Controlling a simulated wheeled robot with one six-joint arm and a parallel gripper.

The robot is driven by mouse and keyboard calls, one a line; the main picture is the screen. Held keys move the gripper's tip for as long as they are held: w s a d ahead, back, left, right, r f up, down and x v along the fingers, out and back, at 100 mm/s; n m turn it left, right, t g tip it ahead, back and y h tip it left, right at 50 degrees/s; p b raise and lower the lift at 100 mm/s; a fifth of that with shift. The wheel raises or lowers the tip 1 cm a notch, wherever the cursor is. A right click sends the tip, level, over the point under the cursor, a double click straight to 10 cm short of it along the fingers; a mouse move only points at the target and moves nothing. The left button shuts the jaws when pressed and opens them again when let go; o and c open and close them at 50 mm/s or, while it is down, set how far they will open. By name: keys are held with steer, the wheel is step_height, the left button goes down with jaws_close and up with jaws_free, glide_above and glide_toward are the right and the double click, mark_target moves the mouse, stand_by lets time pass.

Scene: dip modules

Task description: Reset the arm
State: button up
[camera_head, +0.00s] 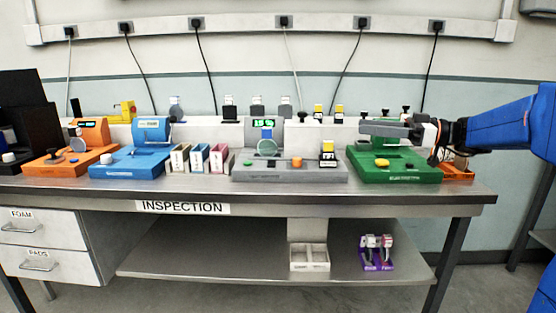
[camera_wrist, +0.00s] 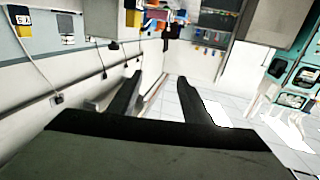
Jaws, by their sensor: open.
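My arm reaches in from the right in the head view, with my gripper (camera_head: 375,129) held level above the green module (camera_head: 400,175), pointing left. In the wrist view the two dark fingers of my gripper (camera_wrist: 160,88) stand apart with nothing between them. The arm partly hides the back of the green module and an orange tray (camera_head: 458,175) behind its right side.
The steel inspection bench (camera_head: 290,197) carries an orange module (camera_head: 60,165), a blue module (camera_head: 130,165), small boxes (camera_head: 198,158) and a grey module (camera_head: 285,175). A power rail (camera_head: 240,27) with hanging cables runs along the wall.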

steer(key=s+a+f+m+g+h, duration=0.1)
steer(key=s+a+f+m+h, duration=0.25)
steer(key=s+f, duration=0.45)
steer(key=s+a+f+m+g+h, duration=0.2)
steer(key=s+a+f+m+h, duration=0.15)
steer(key=s+f, duration=0.45)
steer(key=s+d+f+m+t+h, duration=0.1)
steer(key=s+d+f+m+h, duration=0.2)
steer(key=s+d+f+h, duration=0.2)
steer(key=s+d+f+m+t+h, duration=0.1)
steer(key=s+d+f+m+h, duration=0.3)
steer(key=s+f, duration=0.5)
steer(key=s+d+h, duration=0.1)
steer(key=s+d, duration=0.1)
steer(key=s, duration=0.1)
steer(key=shift+s+d+f+m+t, duration=0.2)
steer(key=shift+s+f+m+t, duration=0.1)
steer(key=shift+s, duration=0.05)
